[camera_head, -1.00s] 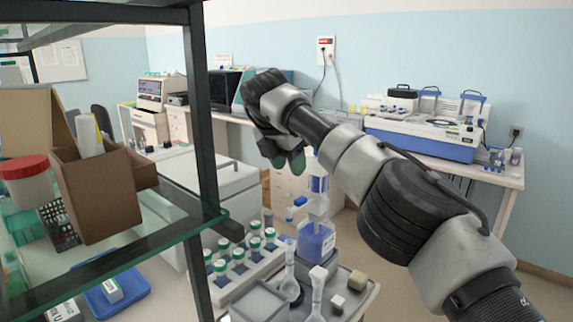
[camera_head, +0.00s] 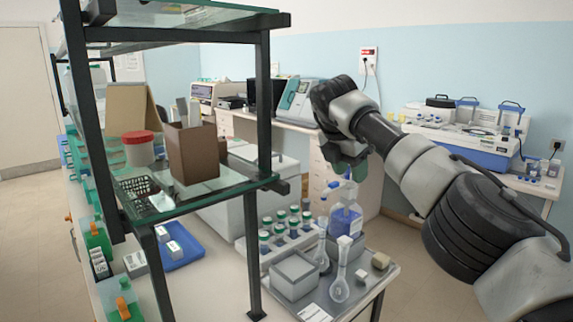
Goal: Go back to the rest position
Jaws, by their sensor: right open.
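My right arm comes in from the right. My right gripper (camera_head: 350,166) is at its far end, pointing down, above the blue bottle (camera_head: 343,220) on the grey tray (camera_head: 376,283). It is open, and I see nothing held in it. The gap between gripper and bottle is hard to judge from this angle. My left gripper is not in view.
A glass shelf rack with black posts (camera_head: 264,110) stands at the left, holding a brown box (camera_head: 194,152) and a red-lidded jar (camera_head: 139,150). Green-capped bottles (camera_head: 280,232), a grey box (camera_head: 295,271) and flasks (camera_head: 340,285) crowd the bench. Floor shows at the far left.

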